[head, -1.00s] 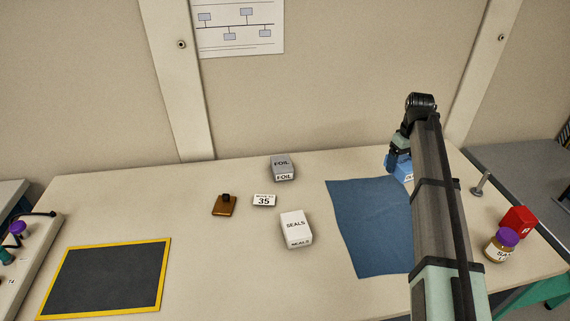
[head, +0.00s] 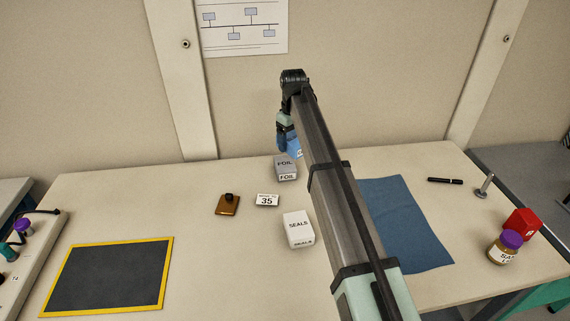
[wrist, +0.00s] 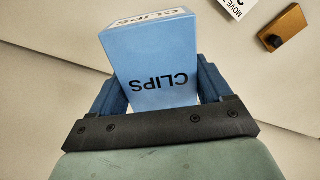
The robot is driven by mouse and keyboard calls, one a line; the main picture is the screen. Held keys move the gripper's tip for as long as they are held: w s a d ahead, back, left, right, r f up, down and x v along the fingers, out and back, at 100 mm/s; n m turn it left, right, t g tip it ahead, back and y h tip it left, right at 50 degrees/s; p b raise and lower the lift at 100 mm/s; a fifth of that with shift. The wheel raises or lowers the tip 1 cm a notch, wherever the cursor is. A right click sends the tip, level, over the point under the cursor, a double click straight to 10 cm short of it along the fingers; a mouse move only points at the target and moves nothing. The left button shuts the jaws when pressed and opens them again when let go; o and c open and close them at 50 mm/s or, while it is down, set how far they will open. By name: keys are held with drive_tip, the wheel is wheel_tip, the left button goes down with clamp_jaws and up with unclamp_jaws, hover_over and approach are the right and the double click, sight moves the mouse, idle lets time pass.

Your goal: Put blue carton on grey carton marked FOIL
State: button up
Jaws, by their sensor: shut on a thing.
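The blue carton (wrist: 160,70), marked CLIPS, is between the fingers of my gripper (wrist: 160,92) in the wrist view. In the head view the blue carton (head: 294,148) hangs at the end of my arm, and my gripper (head: 286,136) is shut on it. The grey carton marked FOIL (head: 286,168) stands on the table just below and slightly left of the blue carton. The blue carton overlaps its upper right edge in the picture; the gap between them is hard to judge. The grey carton does not show in the wrist view.
A white SEALS carton (head: 298,230), a card reading 35 (head: 267,200) and a brown block with a black knob (head: 228,205) stand close by. A blue cloth (head: 405,225), black pen (head: 445,181), jar (head: 503,248) and red box (head: 522,223) lie right. A yellow-edged dark mat (head: 169,262) lies left.

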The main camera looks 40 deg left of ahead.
sight(285, 161)
drive_tip(key=a, duration=0.2)
drive_tip(key=shift+a+r, duration=0.3)
drive_tip(key=shift+a, duration=0.1)
drive_tip(key=shift+w+a+f+m, duration=0.25)
drive_tip(key=shift+f+m, duration=0.85)
drive_tip(key=shift+f, duration=0.45)
drive_tip(key=shift+w+a+f+m, duration=0.3)
drive_tip(key=shift+f+m, duration=0.8)
drive_tip(key=shift+f, duration=0.5)
drive_tip(key=shift+w+a+f+m, duration=0.25)
drive_tip(key=shift+f+m, duration=0.85)
drive_tip(key=shift+f, duration=0.45)
drive_tip(key=shift+f, duration=0.1)
drive_tip(key=o, duration=1)
wheel_tip(285, 161, up, 12)
